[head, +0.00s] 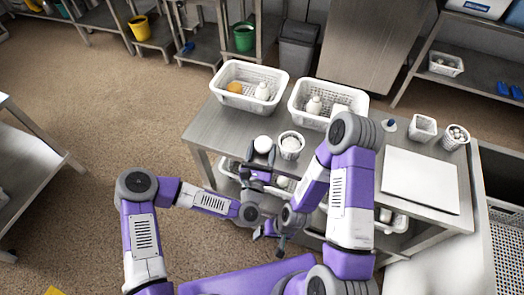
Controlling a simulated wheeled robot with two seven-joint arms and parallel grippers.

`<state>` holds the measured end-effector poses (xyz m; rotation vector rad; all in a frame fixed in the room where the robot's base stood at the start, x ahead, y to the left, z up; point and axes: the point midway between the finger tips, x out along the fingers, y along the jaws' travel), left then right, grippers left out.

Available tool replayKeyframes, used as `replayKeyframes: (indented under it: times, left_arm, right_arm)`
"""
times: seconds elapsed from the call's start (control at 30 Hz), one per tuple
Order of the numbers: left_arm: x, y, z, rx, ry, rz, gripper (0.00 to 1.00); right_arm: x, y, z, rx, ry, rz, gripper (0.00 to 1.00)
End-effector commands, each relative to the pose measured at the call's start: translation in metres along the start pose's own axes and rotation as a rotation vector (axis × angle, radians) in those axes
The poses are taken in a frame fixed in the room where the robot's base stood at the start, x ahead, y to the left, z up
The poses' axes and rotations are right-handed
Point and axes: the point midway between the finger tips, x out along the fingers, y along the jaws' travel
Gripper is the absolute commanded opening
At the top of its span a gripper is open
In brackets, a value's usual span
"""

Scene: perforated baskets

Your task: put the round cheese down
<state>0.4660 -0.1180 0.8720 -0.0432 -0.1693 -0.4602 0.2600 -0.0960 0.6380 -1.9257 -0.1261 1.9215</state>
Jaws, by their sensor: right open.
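The round cheese (262,143), a small white disc, is at the front edge of the metal table, left of a small round white basket. My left gripper (261,155) reaches up to it from the front, with its dark fingers at the near side of the cheese. It appears shut on the cheese; whether the cheese touches the table top is too small to tell. My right gripper (269,235) is lower, in front of the table, open and empty, partly hidden by my arm links.
The small round basket (291,146) holds something white. Two larger white baskets (247,101) (312,119) stand behind with items inside. A white board (420,181) lies at the right. The table top (214,129) is bare at the left.

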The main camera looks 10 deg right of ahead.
Motion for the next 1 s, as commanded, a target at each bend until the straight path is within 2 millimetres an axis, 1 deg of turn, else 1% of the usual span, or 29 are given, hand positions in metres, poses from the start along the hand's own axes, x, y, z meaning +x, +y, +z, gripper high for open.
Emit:
replayKeyframes:
  times: [0.03, 0.07, 0.4, 0.57, 0.7, 0.73, 0.8, 1.0]
  left_arm:
    - [-0.005, 0.0, -0.014, 0.014, 0.038, -0.006, 0.7]
    - [-0.005, 0.0, -0.015, 0.014, 0.038, -0.006, 0.71]
    - [-0.005, -0.001, -0.015, 0.014, 0.039, -0.008, 0.71]
    - [-0.005, -0.002, -0.011, 0.015, 0.039, -0.009, 0.71]
    - [-0.003, -0.002, 0.001, 0.015, 0.038, -0.011, 0.71]
    - [-0.005, -0.002, 0.002, 0.014, 0.039, -0.011, 0.71]
    - [-0.024, -0.002, -0.004, 0.01, 0.04, -0.01, 0.71]
    - [-0.069, -0.001, -0.002, 0.007, 0.035, -0.009, 0.71]
  right_arm:
    - [0.001, 0.0, 0.0, 0.0, 0.0, 0.0, 0.86]
    - [0.001, 0.0, 0.0, 0.0, 0.0, 0.0, 0.86]
    - [0.001, 0.0, 0.0, 0.0, 0.0, 0.0, 0.86]
    - [-0.003, -0.001, 0.0, 0.0, 0.0, 0.0, 0.86]
    - [-0.016, -0.006, 0.001, 0.0, 0.0, 0.0, 0.86]
    - [-0.017, -0.006, 0.001, 0.0, 0.0, 0.0, 0.86]
    - [-0.008, -0.003, 0.0, -0.001, 0.001, 0.0, 0.86]
    - [0.005, 0.002, 0.0, 0.0, 0.0, 0.0, 0.86]
